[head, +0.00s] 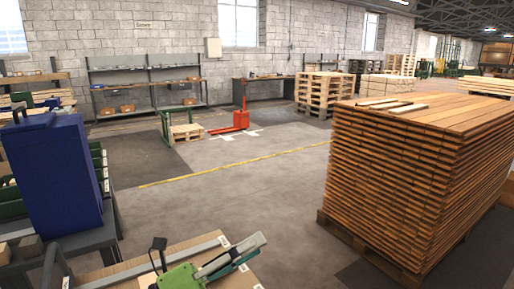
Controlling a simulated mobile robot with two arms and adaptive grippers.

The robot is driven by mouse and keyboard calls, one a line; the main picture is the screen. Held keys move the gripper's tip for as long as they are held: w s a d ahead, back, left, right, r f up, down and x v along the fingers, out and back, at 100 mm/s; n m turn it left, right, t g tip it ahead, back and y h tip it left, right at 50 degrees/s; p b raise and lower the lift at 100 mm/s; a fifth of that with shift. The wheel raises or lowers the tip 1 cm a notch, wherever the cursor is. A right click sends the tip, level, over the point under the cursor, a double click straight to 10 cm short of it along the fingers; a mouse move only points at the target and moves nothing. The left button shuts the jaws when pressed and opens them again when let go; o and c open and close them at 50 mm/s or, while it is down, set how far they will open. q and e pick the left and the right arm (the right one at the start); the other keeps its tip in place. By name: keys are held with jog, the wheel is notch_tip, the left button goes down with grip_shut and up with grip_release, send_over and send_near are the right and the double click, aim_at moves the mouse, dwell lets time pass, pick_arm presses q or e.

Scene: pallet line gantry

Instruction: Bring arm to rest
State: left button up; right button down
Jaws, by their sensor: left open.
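I cannot tell whether the gripper touches the blue body. My right gripper is not in view.
A bench (110,272) at the bottom holds a green and grey tool (185,277). A tall stack of boards (400,170) stands on a pallet at right. A red pallet jack (240,118) and shelves (150,85) stand behind. The middle floor (230,200) is clear.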

pick_arm(q)
jog(key=w+a+f+n+t+y, duration=0.2)
jog(key=a+n+t+y, duration=0.35)
jog(key=n, duration=0.45)
jog(key=w+a+f+n+t+y, duration=0.2)
jog(key=a+n+t+y, duration=0.2)
jog(key=a+n+y, duration=0.45)
jog(key=s+a+f+n+g+y, duration=0.2)
jog(key=s+a+f+n+g, duration=0.1)
jog(key=f+n, duration=0.3)
jog(key=s+a+f+n+g+y, duration=0.2)
jog(key=f+n, duration=0.3)
jog(key=f, duration=0.4)
jog(key=s+f+n+g, duration=0.3)
jog(key=s+f+g, duration=0.4)
jog(key=s, duration=0.5)
jog(key=s+f+n+g, duration=0.35)
jog(key=s+f, duration=0.55)
jog(key=s, duration=0.3)
notch_tip(320, 180, down, 24)
jog(key=m+g, duration=0.1)
jog(key=g, duration=0.1)
jog(key=s+a+f+g, duration=0.1)
jog(key=s+a+f, duration=0.2)
jog(key=s+f, duration=1.4)
jog(key=shift+s+f, duration=0.4)
jog(key=shift+s, duration=0.35)
